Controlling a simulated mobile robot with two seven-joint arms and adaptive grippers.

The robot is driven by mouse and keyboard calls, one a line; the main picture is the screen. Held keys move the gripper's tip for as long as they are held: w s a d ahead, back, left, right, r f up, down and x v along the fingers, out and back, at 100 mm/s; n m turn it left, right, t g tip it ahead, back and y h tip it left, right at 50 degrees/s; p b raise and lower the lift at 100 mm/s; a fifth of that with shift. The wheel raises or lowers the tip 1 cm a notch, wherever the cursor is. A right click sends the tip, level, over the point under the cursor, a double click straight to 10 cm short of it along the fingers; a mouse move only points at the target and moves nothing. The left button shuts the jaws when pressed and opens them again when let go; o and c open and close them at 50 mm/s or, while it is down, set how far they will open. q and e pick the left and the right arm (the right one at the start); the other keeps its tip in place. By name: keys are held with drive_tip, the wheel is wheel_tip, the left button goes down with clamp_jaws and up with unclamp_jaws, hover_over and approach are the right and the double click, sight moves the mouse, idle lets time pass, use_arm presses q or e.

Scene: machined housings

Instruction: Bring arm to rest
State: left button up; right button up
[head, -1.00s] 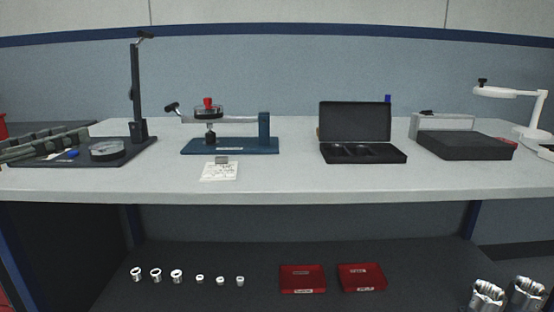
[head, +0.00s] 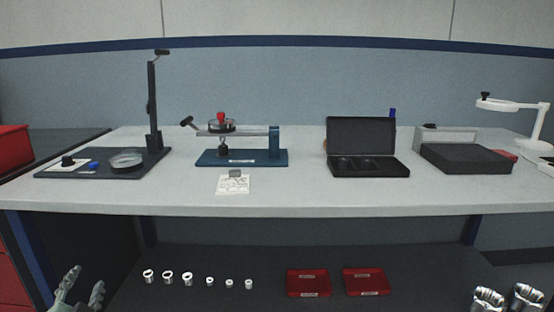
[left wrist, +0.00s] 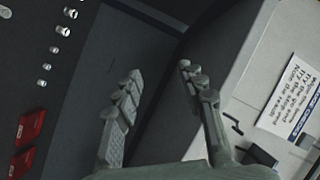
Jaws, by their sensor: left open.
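My left gripper (head: 80,288) is at the lower left of the head view, below the level of the worktop's front edge. In the left wrist view its two grey fingers (left wrist: 160,90) stand well apart with nothing between them. My right gripper (head: 507,298) shows only in part at the lower right corner of the head view. Its two metallic fingertips look apart and I see nothing between them; the rest is cut off.
The worktop (head: 300,198) carries a stand (head: 153,110), a blue fixture (head: 240,158), an open black case (head: 368,165) and a dark block (head: 466,158). Several small metal parts (head: 187,279) and two red trays (head: 307,283) lie on the lower shelf.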

use_arm(q)
drive_tip(key=s+d+f+n+g+h, duration=0.1)
drive_tip(key=s+d+f+g, duration=0.15)
drive_tip(key=f, duration=0.35)
drive_tip(key=s+d+f+n+g+h+p, duration=0.1)
drive_tip(key=s+d+f+g, duration=0.15)
drive_tip(key=f, duration=0.35)
drive_tip(key=s+d+f+n+g, duration=0.1)
drive_tip(key=s+f+g, duration=0.1)
drive_tip(key=s+f, duration=0.3)
drive_tip(key=s+d+f+n+g+h, duration=0.1)
drive_tip(key=s+d+f+g+h, duration=0.2)
drive_tip(key=s+d+f, duration=0.7)
drive_tip(key=shift+s+g+h+p, duration=0.15)
drive_tip(key=shift+g+h+p, duration=0.15)
drive_tip(key=shift+g, duration=0.7)
use_arm(e)
drive_tip(key=shift+g, duration=0.9)
drive_tip(key=s+d+f, duration=0.2)
drive_tip(key=s+f, duration=0.1)
drive_tip(key=shift+d+f, duration=0.1)
drive_tip(key=shift+f, duration=0.1)
use_arm(q)
drive_tip(key=shift+c, duration=0.4)
